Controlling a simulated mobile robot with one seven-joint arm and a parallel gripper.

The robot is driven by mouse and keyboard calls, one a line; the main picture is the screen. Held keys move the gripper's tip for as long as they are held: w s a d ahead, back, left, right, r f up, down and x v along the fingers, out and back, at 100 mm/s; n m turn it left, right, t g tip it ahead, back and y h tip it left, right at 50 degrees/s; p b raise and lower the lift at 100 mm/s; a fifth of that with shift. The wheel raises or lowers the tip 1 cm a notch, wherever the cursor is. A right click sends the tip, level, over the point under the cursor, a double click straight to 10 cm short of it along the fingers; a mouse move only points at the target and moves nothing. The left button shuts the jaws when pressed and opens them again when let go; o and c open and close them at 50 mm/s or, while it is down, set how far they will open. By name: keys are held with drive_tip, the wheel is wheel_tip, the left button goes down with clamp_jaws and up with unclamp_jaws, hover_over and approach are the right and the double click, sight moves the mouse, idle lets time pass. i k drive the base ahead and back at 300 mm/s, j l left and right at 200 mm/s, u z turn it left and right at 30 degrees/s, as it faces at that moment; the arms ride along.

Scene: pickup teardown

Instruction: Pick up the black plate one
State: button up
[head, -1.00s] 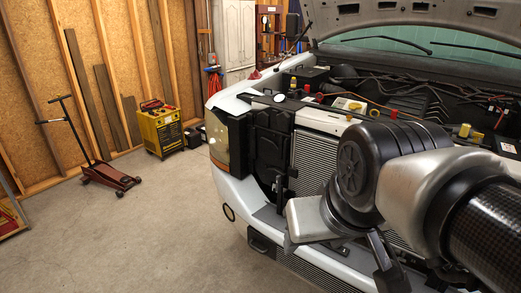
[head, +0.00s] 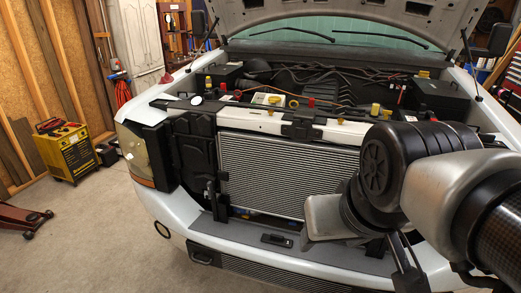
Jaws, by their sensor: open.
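A tall black plate (head: 195,150) stands upright at the truck's front, just left of the silver radiator (head: 275,175). A small flat black piece (head: 277,240) lies on the grey bumper top below the radiator. I cannot tell for certain which of these is black plate one. My gripper (head: 402,268) is at the lower right, in front of the truck and right of both black pieces. It is open, with no object visible in it. My arm hides the right part of the truck's front.
The white truck's hood (head: 340,14) is raised over the engine bay. A yellow welder-like box (head: 68,152) stands by the wooden wall. A red floor jack (head: 22,217) is at the far left. The concrete floor (head: 90,240) left of the truck is clear.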

sight(279, 240)
drive_tip(key=i+l+u, duration=0.25)
drive_tip(key=i+l, duration=0.15)
drive_tip(key=k+l, duration=0.1)
drive_tip(key=k, duration=0.45)
drive_tip(key=i+j+z, duration=0.65)
drive_tip(key=i+j, duration=0.25)
drive_tip(key=i+j+z, duration=0.3)
drive_tip(key=j, duration=0.35)
